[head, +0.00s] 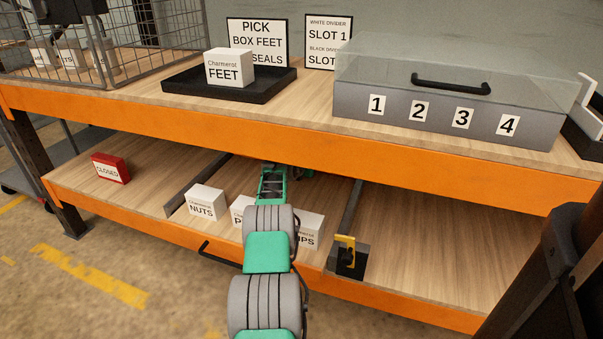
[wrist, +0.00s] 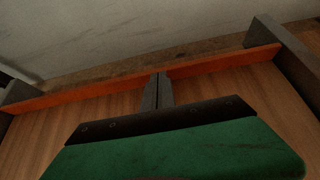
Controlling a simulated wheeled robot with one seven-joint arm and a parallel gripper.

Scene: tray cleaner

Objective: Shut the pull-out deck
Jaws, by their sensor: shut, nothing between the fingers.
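The pull-out deck (head: 225,182) is the wooden section of the lower shelf between two dark rails, with a black handle (head: 222,256) on its orange front. Its front looks about in line with the shelf's orange edge; any small gap cannot be told. White boxes, including the NUTS box (head: 204,202), stand on it. A yellow latch (head: 346,250) on a black block sits at its right front. My arm reaches over the deck, partly hiding boxes; its fingertips are hidden in the head view. In the wrist view my gripper (wrist: 157,80) is shut and empty, close to an orange strip (wrist: 215,68).
The upper shelf's orange beam (head: 240,125) hangs over my arm. A red CLOSED block (head: 110,168) lies on the lower shelf at left. A black tray (head: 190,85) and a grey numbered case (head: 350,100) stand above. The lower shelf right of the latch is clear.

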